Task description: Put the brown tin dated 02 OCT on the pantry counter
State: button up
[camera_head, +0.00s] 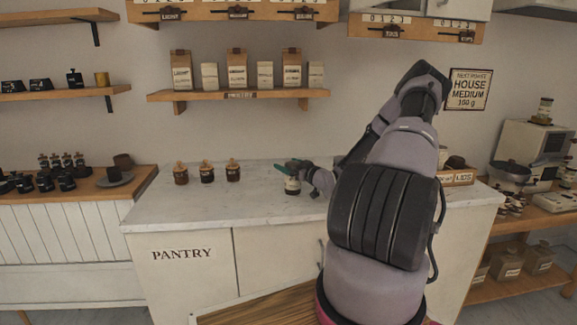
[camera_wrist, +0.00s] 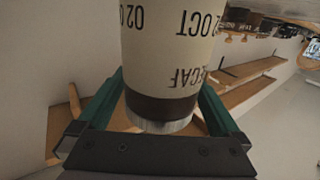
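The tin dated 02 OCT (camera_wrist: 165,50) fills the middle of the wrist view, its cream label also reading DECAF, with a dark brown band at one end. The text appears upside down there. My gripper (camera_wrist: 162,95) has its green fingers against both sides of the tin. In the head view my gripper (camera_head: 297,166) reaches over the pantry counter (camera_head: 255,210) and the tin (camera_head: 292,186) shows just below the fingers, upright. The tin is at or just above the pale marble top; I cannot tell whether it touches.
Three small brown jars (camera_head: 207,172) stand on the counter left of the tin. A wooden bin (camera_head: 457,177) sits at the right end, partly behind my arm. A shelf (camera_head: 240,95) with bags hangs above. The counter's front left is clear.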

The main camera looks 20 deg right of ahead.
jog(key=shift+r, duration=0.15)
jog(key=v, duration=1.2)
jog(key=s+a+r+m+g+h, duration=0.2)
jog(key=s+a+r+g+h, duration=0.15)
jog(key=r, duration=0.65)
jog(key=s+a+r+m+g+h, duration=0.15)
jog(key=r+g+h, duration=0.3)
jog(key=r, duration=0.45)
jog(key=s+a+r+m+y, duration=0.1)
jog(key=s+a+r, duration=0.3)
jog(key=s, duration=0.3)
jog(key=s+a+r+m+g+y, duration=0.1)
jog(key=s+a+r+m+y, duration=0.1)
jog(key=s+a+r, duration=0.2)
jog(key=s+a+r+m+g+y, duration=0.1)
jog(key=s+a+r, duration=0.3)
jog(key=s+a, duration=0.3)
jog(key=s, duration=0.4)
jog(key=shift+a+r+y, duration=0.25)
jog(key=shift+r+y, duration=0.05)
